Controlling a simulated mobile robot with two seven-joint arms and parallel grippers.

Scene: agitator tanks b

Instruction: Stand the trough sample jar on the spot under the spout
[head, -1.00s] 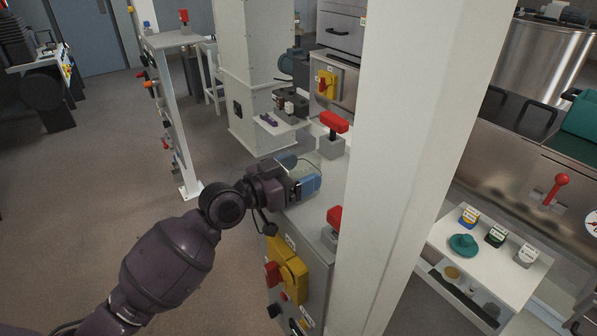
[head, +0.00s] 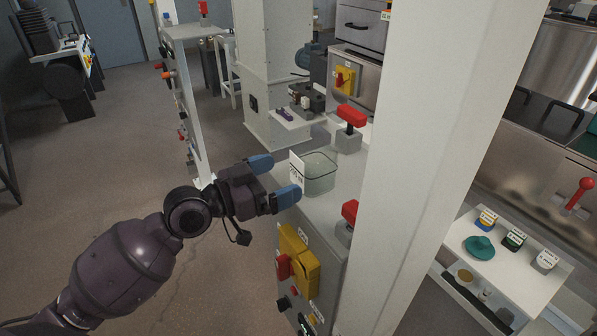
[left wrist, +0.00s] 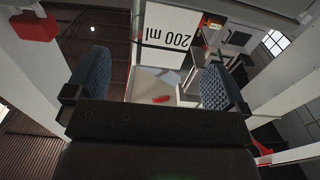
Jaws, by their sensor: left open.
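A clear, greenish glass jar (head: 320,174) stands upright on the grey cabinet top, and I take it for the sample jar. A white label (head: 297,172) is on its side facing my gripper. In the left wrist view the label (left wrist: 172,30) reads "200 ml", upside down. My left gripper (head: 276,180) is open, its two blue fingers apart and empty, just left of the jar. The wrist view shows the label beyond the fingertips. I cannot make out the spout or the marked spot. My right gripper is not in view.
Red-handled valves (head: 351,116) stand behind the jar and in front of it at right (head: 350,212). A pale column (head: 425,150) rises close to the right. A yellow switch (head: 298,262) is on the cabinet front. Open floor lies left of the cabinet.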

